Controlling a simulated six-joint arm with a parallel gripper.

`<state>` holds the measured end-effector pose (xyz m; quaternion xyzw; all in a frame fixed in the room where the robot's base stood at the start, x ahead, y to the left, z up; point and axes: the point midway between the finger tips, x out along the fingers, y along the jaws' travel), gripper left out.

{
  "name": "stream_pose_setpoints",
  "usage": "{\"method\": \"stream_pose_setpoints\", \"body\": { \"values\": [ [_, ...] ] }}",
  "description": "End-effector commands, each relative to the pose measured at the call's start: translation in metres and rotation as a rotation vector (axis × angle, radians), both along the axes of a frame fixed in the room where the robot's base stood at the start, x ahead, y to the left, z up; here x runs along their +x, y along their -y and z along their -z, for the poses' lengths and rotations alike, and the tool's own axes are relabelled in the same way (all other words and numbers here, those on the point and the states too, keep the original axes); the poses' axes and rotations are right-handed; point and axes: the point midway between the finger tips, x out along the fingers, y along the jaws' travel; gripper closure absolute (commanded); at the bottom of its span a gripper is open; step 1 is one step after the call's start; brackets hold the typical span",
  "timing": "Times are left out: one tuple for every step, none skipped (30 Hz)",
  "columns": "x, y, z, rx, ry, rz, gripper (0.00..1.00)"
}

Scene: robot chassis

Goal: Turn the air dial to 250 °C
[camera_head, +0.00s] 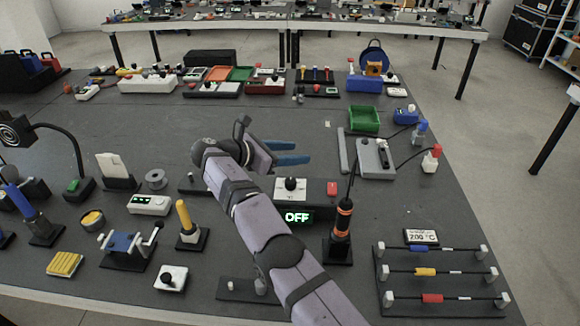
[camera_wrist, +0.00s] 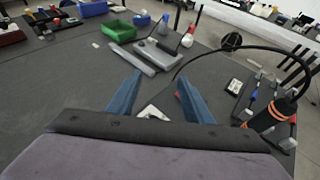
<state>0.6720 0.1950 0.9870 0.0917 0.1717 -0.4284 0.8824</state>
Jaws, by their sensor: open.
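The hot-air station is a long dark box with a black dial (camera_head: 290,184) on a white plate, a lit display reading OFF (camera_head: 297,216), and a red button (camera_head: 332,188) to the right. My gripper (camera_head: 306,151) is open and empty, its blue fingers above and behind the dial, apart from it. In the wrist view, the fingers (camera_wrist: 159,78) spread with part of the white plate (camera_wrist: 152,112) visible between them; the dial itself is hidden there. The dial's pointer setting is too small to read.
A black-and-orange hot-air handle (camera_head: 343,218) stands upright right of the station, its cable rising. A small card (camera_head: 421,237) seems to read 200 °C. A grey device (camera_head: 376,158) and green bin (camera_head: 364,120) lie behind right. A yellow-handled tool (camera_head: 186,218) stands left.

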Motion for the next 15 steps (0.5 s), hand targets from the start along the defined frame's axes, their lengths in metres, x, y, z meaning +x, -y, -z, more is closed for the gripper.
{"method": "stream_pose_setpoints", "body": {
  "values": [
    [0.002,0.003,-0.013,0.018,0.024,0.006,0.54],
    [0.002,0.005,-0.021,0.028,0.037,0.009,0.54],
    [0.003,0.008,-0.034,0.043,0.056,0.014,0.54],
    [0.004,0.011,-0.045,0.056,0.073,0.018,0.54],
    [0.004,0.014,-0.057,0.07,0.091,0.023,0.54],
    [0.004,0.019,-0.074,0.089,0.115,0.029,0.54],
    [0.003,0.022,-0.085,0.099,0.129,0.033,0.54],
    [0.002,0.026,-0.094,0.106,0.138,0.036,0.54],
    [-0.001,0.032,-0.106,0.111,0.146,0.042,0.54],
    [-0.003,0.037,-0.113,0.112,0.147,0.047,0.54],
    [-0.005,0.043,-0.12,0.108,0.148,0.052,0.54],
    [-0.008,0.051,-0.129,0.093,0.148,0.059,0.54],
    [-0.011,0.058,-0.136,0.078,0.148,0.064,0.54],
    [-0.014,0.064,-0.141,0.058,0.144,0.069,0.54],
    [-0.018,0.072,-0.148,0.028,0.142,0.071,0.54]
  ]
}}
